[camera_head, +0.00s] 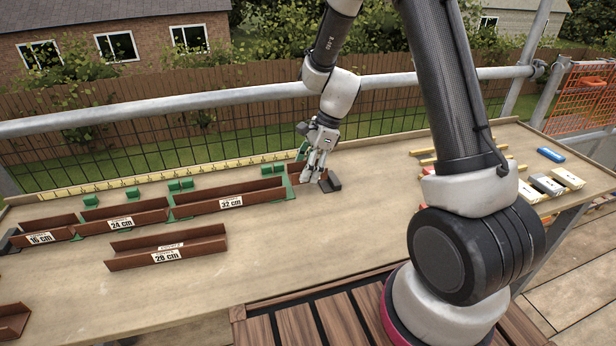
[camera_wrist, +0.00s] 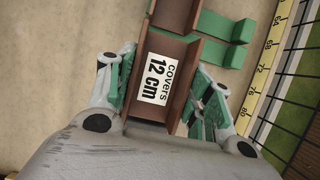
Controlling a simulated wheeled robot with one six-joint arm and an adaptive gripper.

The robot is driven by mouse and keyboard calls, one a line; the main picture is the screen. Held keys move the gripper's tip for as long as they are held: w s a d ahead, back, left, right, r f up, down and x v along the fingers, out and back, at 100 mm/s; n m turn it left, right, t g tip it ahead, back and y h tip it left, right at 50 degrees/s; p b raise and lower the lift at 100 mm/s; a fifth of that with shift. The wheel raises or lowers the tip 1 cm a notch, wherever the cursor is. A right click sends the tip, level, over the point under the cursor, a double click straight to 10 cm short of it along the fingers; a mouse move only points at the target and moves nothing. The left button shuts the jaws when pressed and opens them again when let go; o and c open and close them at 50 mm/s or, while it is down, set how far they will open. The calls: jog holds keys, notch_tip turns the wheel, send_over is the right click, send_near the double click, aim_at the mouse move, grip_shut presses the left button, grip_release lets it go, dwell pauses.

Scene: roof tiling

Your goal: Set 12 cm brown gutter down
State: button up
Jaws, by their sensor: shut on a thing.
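The 12 cm brown gutter (camera_wrist: 183,92) is a short channel with a white "covers 12 cm" label. My gripper (camera_wrist: 163,82) is shut on it, with one green-padded finger along each side wall. In the head view my gripper (camera_head: 314,177) is low over the bench at the right end of the gutter row, and the gutter (camera_head: 294,172) shows partly behind it. Its end lies close to the 32 cm gutter (camera_head: 250,196), roughly in line; that neighbour's end also shows in the wrist view (camera_wrist: 174,14). Whether the held gutter's underside rests on the bench is hidden.
The 16 cm (camera_head: 58,229) and 24 cm (camera_head: 140,213) gutters continue the row leftward. A 28 cm gutter (camera_head: 190,246) lies in front. Green blocks (camera_head: 180,185) and a yellow ruler (camera_head: 130,182) run behind. A dark block (camera_head: 332,184) sits just right of my gripper.

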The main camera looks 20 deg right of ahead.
jog(key=shift+f, duration=1.5)
jog(key=shift+f, duration=0.35)
jog(key=o, duration=1.3)
jog(key=shift+c, duration=0.2)
